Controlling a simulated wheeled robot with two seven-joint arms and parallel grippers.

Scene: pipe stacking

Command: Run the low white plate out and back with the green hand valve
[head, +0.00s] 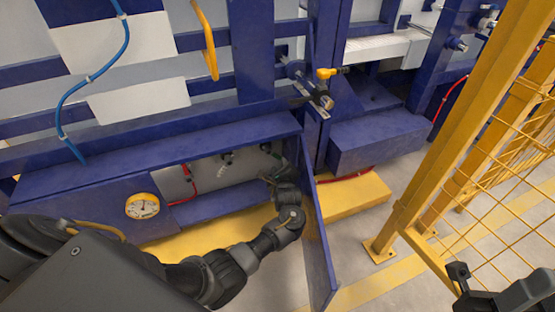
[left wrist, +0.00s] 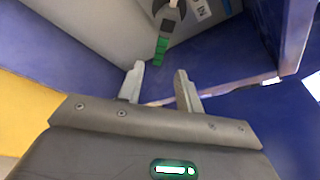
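The green hand valve (left wrist: 161,50) shows in the left wrist view as a green lever below a grey fitting, just beyond my left fingertips. In the head view a small green-handled fitting (head: 266,148) sits inside the blue cabinet. My left gripper (left wrist: 160,72) is open, with nothing between its fingers; in the head view it reaches into the cabinet and is partly hidden. White plates show on the blue frame, an upper one (head: 118,48) and a lower one (head: 138,101); I cannot tell which is the low white plate. Part of my right gripper (head: 459,273) shows at bottom right.
A blue door (head: 318,235) stands open right of my left arm. A round gauge (head: 142,206) and a red hose (head: 191,180) are at the cabinet. A yellow-handled valve (head: 326,73) is above. A yellow mesh fence (head: 500,160) stands at right.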

